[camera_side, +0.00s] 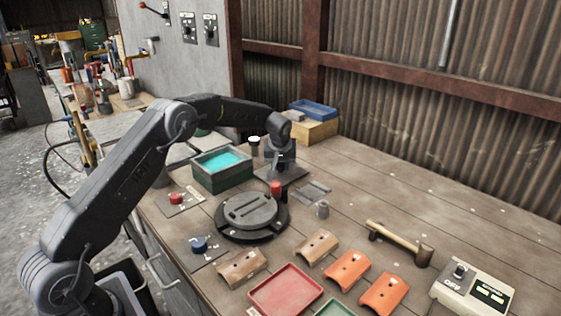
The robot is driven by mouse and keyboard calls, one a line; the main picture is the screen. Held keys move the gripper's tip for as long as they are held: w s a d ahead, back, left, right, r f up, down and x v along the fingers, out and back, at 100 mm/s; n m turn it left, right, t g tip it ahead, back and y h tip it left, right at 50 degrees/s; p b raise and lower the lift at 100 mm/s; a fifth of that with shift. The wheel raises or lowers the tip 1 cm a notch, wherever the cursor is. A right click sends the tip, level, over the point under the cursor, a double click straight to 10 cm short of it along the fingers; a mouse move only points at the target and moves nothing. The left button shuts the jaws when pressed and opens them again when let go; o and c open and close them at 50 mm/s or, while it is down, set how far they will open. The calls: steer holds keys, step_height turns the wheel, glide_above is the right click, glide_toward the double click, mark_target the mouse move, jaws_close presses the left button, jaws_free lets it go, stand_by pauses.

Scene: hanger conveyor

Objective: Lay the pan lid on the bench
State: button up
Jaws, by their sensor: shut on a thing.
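A flat grey plate, which looks like the pan lid (296,175), is under my gripper (281,165), to the right of an open green pan (222,184) with bright cyan liquid inside. My gripper points down and is shut on the lid from above. The fingers and the grip point are small and dark here. The lid looks level and close to the bench (400,190); I cannot tell whether it touches it.
A round dark fixture (250,212) with a red knob (276,188) behind it stands in front. A black-capped post (254,146) is between pan and gripper. A hammer (395,241), orange pieces (347,269) and a red tray (287,291) lie nearer. The right rear bench is clear.

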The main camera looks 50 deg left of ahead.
steer(key=o, duration=1.1)
steer(key=v, duration=1.4)
